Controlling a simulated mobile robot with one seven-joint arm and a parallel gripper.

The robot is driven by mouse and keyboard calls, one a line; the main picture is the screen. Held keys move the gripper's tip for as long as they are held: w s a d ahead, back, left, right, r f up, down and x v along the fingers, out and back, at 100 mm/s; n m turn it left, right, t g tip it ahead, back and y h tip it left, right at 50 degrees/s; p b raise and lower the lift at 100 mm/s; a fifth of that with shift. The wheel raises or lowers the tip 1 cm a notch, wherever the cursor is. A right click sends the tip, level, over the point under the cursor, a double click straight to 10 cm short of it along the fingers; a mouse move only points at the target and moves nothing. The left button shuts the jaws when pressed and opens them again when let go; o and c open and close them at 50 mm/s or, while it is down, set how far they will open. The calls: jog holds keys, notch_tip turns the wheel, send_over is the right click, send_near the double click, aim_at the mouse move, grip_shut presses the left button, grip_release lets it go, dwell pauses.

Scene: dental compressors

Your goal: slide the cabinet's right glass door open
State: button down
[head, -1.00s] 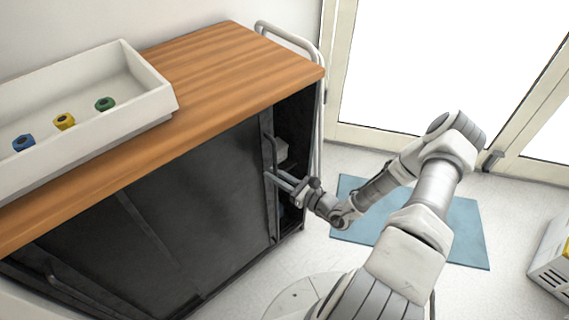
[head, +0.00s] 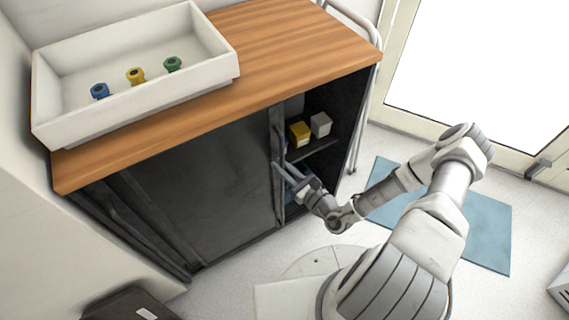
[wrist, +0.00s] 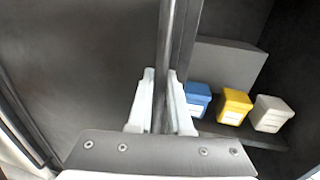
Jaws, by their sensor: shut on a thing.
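The cabinet's right glass door (head: 222,175) is a dark pane with an upright bar handle (head: 277,140) along its right edge. The door stands partly open to the left, baring the right part of the cabinet. My gripper (head: 279,168) is shut on the handle. In the wrist view my gripper (wrist: 160,105) has one finger on each side of the handle (wrist: 164,50). Inside, a yellow box (head: 299,132) and a white box (head: 320,125) stand on a shelf. The wrist view also shows a blue box (wrist: 197,98) beside them.
The wooden cabinet top (head: 290,50) bears a white tray (head: 190,84) with blue, yellow and green knobs. A blue mat (head: 480,225) lies on the floor at the right. A dark bin (head: 128,305) stands at the lower left.

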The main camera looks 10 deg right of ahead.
jog(key=shift+s+f, duration=0.1)
jog(key=c, duration=1.1)
grip_release()
jog(key=shift+r, duration=0.4)
jog(key=s+d+r+p, duration=0.1)
jog(key=d+r, duration=0.2)
jog(key=s+d+r+p, duration=0.1)
jog(key=s+d+r, duration=0.1)
jog(key=d+r, duration=0.2)
jog(key=s+d+r+p, duration=0.1)
jog(key=d+r+p, duration=0.1)
jog(key=d+r, duration=0.1)
jog(key=shift+s+d+r, duration=0.15)
jog(key=shift+d, duration=0.3)
